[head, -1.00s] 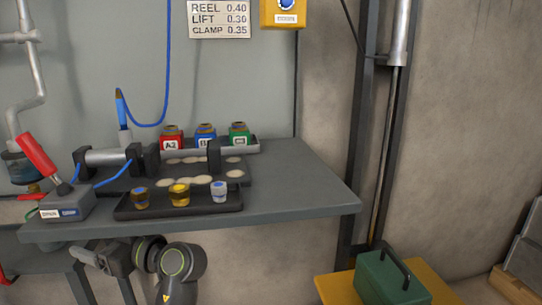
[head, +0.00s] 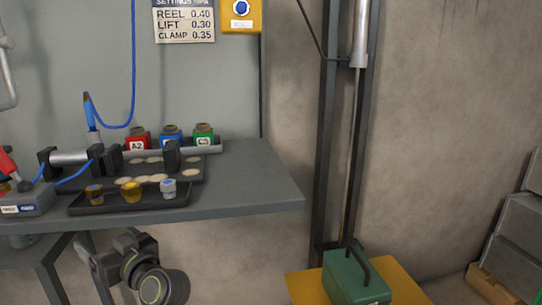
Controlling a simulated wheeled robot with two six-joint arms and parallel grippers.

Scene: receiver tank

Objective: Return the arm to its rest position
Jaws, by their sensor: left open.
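My left arm shows low in the head view, below the front edge of the grey workbench (head: 240,208). Its left gripper (head: 103,254) is open, with nothing seen between its fingers. It hangs in front of the wall under the bench, apart from the bench top and the things on it. My right arm and gripper are not in view.
On the bench stand red (head: 138,140), blue (head: 171,137) and green (head: 204,136) blocks, a dark tray (head: 150,203) with three small fittings, and a lever box (head: 30,203). A green case (head: 345,280) sits on a yellow surface (head: 405,288) at right.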

